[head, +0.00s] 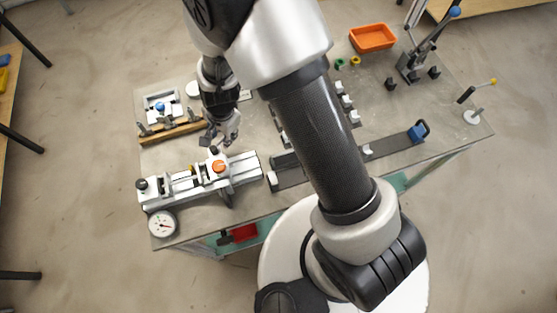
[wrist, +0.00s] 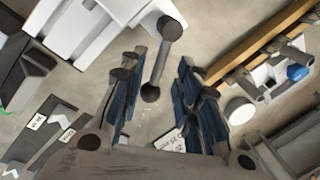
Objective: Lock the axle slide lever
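The axle slide fixture (head: 240,168) is a light grey rail unit with an orange knob (head: 218,166) at the front left of the bench. In the wrist view, its white body (wrist: 85,28) fills the upper left. A grey lever (wrist: 157,65) with a dark ball at each end sticks out from that body. My gripper (head: 222,138) is just behind the fixture, pointing down. In the wrist view, my gripper (wrist: 158,75) is open, with blue-padded fingers on either side of the lever. I see a gap between lever and pads. I cannot tell the lever's height relative to the fingertips.
A wooden bar rack (head: 172,132) with a white block unit stands behind the fixture. A dial gauge (head: 162,224) lies at the front left corner. A dark rail (head: 392,145) runs to the right. An orange tray (head: 372,38) and a toggle press (head: 415,62) stand farther back.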

